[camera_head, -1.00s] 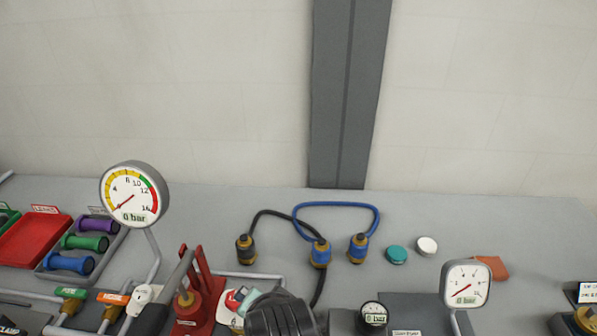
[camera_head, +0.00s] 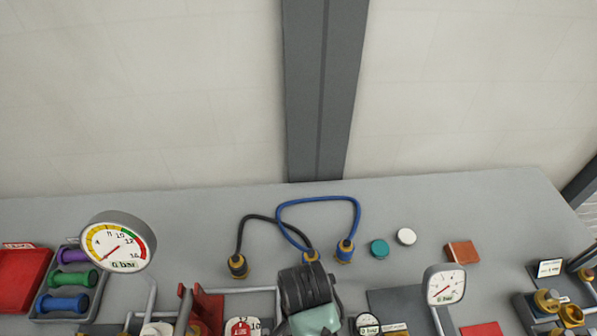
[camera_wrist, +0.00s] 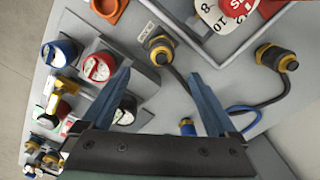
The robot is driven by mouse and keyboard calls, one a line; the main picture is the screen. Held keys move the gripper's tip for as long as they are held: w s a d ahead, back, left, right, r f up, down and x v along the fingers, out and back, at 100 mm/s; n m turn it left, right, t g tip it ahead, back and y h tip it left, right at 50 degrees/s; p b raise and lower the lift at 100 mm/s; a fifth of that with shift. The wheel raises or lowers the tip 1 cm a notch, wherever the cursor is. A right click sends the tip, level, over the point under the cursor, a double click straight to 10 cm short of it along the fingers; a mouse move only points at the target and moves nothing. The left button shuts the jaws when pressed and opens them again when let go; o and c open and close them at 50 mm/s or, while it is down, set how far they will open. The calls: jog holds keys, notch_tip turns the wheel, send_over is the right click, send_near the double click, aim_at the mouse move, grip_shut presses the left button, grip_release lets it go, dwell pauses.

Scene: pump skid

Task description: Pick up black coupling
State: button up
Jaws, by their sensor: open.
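A black coupling (camera_head: 238,266) with a brass-coloured collar stands on the bench at one end of a black hose. In the wrist view, one black coupling (camera_wrist: 157,42) lies beyond my fingertips, roughly between their lines, beside a small label. I cannot tell for sure which of these matches the head view. My gripper (camera_wrist: 157,78) is open, with nothing seen between its fingers. In the head view my arm hides the gripper and part of the bench.
Blue couplings (camera_head: 345,250) end a looped blue hose (camera_head: 318,199). A large gauge (camera_head: 117,245) and a small gauge (camera_head: 444,285) stand up on either side. The bench behind the hoses is clear.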

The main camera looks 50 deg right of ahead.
notch_tip(320, 180, down, 4)
jog(key=shift+w+f, duration=0.1)
jog(key=shift+f, duration=0.05)
jog(key=shift+f+p, duration=0.8)
jog(key=shift+f, duration=2.05)
grip_shut()
